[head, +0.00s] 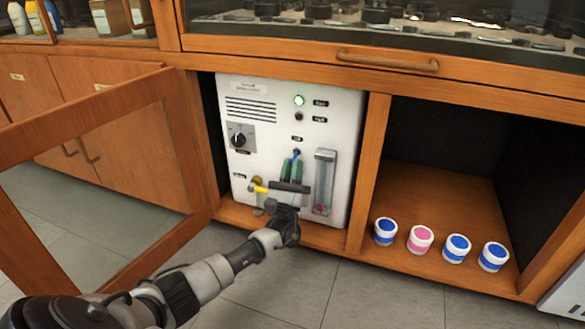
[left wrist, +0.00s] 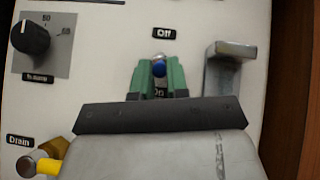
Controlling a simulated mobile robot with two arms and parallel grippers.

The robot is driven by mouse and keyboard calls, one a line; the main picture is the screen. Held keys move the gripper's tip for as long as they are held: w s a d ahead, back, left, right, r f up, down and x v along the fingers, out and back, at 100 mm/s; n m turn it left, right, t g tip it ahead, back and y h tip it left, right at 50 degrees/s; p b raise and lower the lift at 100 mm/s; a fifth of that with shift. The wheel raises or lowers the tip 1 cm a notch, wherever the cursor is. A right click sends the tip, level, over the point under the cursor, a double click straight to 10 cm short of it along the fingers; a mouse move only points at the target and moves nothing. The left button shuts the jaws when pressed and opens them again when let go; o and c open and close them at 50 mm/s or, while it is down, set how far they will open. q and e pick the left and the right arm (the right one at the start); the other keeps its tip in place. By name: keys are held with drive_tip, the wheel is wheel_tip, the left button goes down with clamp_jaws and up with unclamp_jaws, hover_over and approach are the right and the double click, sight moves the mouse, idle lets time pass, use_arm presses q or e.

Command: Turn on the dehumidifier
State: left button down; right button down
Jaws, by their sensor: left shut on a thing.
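The dehumidifier (head: 265,160) is a white box with a front panel, set inside a wooden cabinet bay. Its small toggle switch (left wrist: 159,68) has a metal stem and a blue tip. The tip sits below the base, towards the "On" label (left wrist: 158,92); the "Off" label (left wrist: 163,33) is above. A green lamp (head: 299,101) on the panel is lit, and the lamp below it is dark. My left gripper (head: 290,167), with green fingers, is at the switch and shut on it. The fingers partly cover the lower label. My right gripper is not in view.
A dial knob (left wrist: 30,37), a yellow drain valve (head: 258,187) and a clear vertical gauge (head: 324,180) surround the switch. An open framed door (head: 185,150) stands at left. Several small jars (head: 421,239) stand in the right bay.

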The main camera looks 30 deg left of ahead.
use_arm(q)
drive_tip(key=c, duration=1.1)
unclamp_jaws()
drive_tip(key=p+v, duration=0.3)
drive_tip(key=v, duration=0.8)
